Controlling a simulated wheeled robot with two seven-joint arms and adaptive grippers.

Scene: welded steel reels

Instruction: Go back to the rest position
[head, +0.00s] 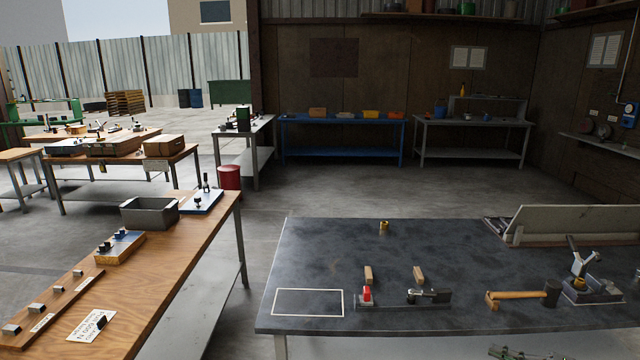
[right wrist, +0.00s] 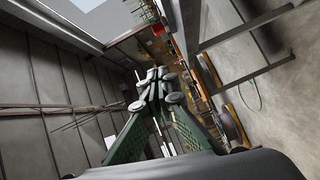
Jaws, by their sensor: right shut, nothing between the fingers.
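My right gripper (head: 522,354) shows only as a small dark green piece at the bottom edge of the head view, low in front of the dark-topped table (head: 330,240). In the right wrist view the right gripper (right wrist: 155,76) has its green fingers closed together at the tips, with nothing held. It touches none of the things on the table. My left gripper is in neither view.
On the dark table lie a hammer (head: 522,296), two wooden blocks (head: 368,275), a rail with a red part (head: 366,293), a clamp device (head: 590,285) and a brass piece (head: 383,226). A wooden bench (head: 190,270) with a grey bin (head: 150,213) stands left. Floor between is clear.

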